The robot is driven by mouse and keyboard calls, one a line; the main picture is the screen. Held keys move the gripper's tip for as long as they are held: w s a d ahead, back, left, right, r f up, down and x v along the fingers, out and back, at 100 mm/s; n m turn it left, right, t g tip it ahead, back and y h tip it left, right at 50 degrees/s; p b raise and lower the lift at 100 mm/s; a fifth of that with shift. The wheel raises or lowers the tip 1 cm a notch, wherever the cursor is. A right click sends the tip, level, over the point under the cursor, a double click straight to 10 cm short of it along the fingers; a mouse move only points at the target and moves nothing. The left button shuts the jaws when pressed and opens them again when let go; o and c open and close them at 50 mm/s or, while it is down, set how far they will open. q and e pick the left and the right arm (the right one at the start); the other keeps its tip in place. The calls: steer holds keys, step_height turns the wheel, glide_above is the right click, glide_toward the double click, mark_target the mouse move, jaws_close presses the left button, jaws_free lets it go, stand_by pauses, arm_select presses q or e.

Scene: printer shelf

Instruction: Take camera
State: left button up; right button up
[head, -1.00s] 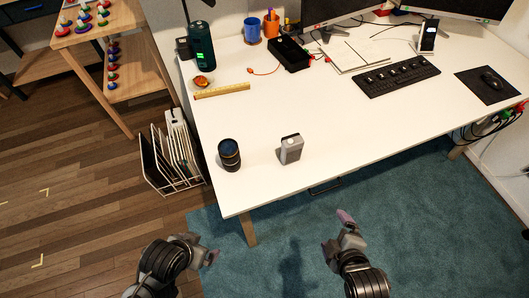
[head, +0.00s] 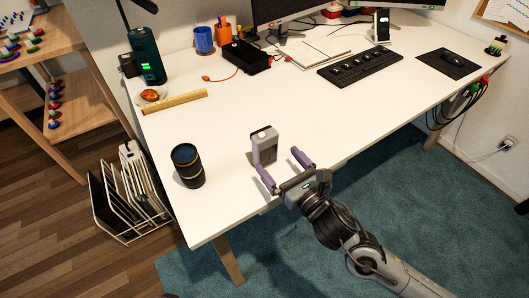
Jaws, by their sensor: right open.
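A small grey box-shaped device (head: 264,146), which looks like the camera, stands upright near the front edge of the white desk. A black lens-like cylinder (head: 188,166) stands to its left, apart from it. My right gripper (head: 283,165) is open, with its two purple fingers pointing at the grey device from the front. The left finger is very near the device's lower front. I cannot tell whether it touches. My left gripper is out of view.
The white desk (head: 215,125) has clear room behind the device. Farther back are a ruler (head: 175,105), a black box (head: 246,57) and a keyboard (head: 360,70). A wire file rack (head: 130,205) stands on the floor at the left.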

mark_target(269, 152)
steer(key=b+x, duration=0.1)
steer(key=x, duration=0.3)
steer(key=shift+a, duration=0.15)
steer(key=shift+w+a+f, duration=0.15)
steer(key=shift+w+a, duration=0.05)
steer(key=shift+w, duration=0.05)
steer(key=b+x, duration=0.2)
steer(key=x, duration=0.2)
steer(key=shift+a+f+b, duration=0.1)
steer(key=shift+f+b, duration=0.1)
steer(key=shift+b, duration=0.15)
steer(key=shift+w+a+r, duration=0.1)
steer(key=shift+w+a, duration=0.05)
steer(key=shift+w, duration=0.05)
